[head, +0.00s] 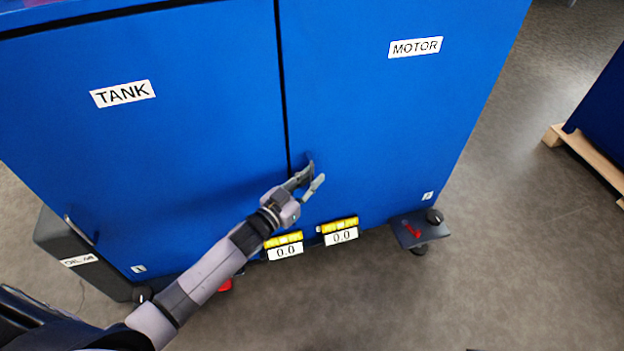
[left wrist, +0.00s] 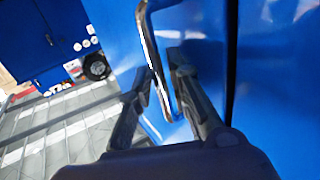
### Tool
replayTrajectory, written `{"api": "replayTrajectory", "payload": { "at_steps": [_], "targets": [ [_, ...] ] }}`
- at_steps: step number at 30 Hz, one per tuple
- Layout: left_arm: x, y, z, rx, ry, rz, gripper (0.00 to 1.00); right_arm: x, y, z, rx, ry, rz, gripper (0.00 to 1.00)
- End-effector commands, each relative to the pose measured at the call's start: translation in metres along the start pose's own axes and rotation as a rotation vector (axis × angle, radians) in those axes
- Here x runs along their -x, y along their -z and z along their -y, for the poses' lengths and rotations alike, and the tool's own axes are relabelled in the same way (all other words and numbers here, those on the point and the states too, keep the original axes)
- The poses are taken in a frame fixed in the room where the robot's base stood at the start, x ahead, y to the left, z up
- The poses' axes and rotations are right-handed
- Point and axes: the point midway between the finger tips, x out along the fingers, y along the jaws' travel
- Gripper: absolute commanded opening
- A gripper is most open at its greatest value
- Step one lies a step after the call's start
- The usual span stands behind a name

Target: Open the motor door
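The blue motor door (head: 385,115) is on the right of the cabinet front in the head view, with a white MOTOR label (head: 415,47). It looks shut, with a thin dark seam on its left side. My left gripper (head: 315,173) is at the lower left of this door, beside the seam, with its fingers apart. In the left wrist view, a bent metal handle (left wrist: 149,40) passes between the two fingers (left wrist: 162,75). The left finger is very close to the handle; whether it touches is unclear. The handle is mostly hidden in the head view. My right gripper is not in view.
The blue tank door (head: 150,150) is left of the seam. A dark foot with a red part (head: 420,228) juts out at the lower right. Open grey floor (head: 500,260) lies right of the cabinet.

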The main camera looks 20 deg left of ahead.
Motion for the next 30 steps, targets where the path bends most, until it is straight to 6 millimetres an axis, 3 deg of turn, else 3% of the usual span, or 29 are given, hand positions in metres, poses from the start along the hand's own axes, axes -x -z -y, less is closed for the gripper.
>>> {"api": "replayTrajectory", "payload": {
  "at_steps": [10, 18, 30],
  "targets": [
    [-0.0042, 0.0001, 0.0, 0.0, 0.0, 0.001, 0.17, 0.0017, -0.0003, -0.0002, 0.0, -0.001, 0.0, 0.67],
    [-0.004, 0.0, 0.0001, 0.0, 0.0, 0.001, 0.0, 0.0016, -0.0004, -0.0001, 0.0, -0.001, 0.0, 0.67],
    [-0.0038, -0.0001, 0.0002, -0.001, 0.0, 0.001, 0.0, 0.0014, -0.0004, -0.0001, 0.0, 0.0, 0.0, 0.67]
  ]
}}
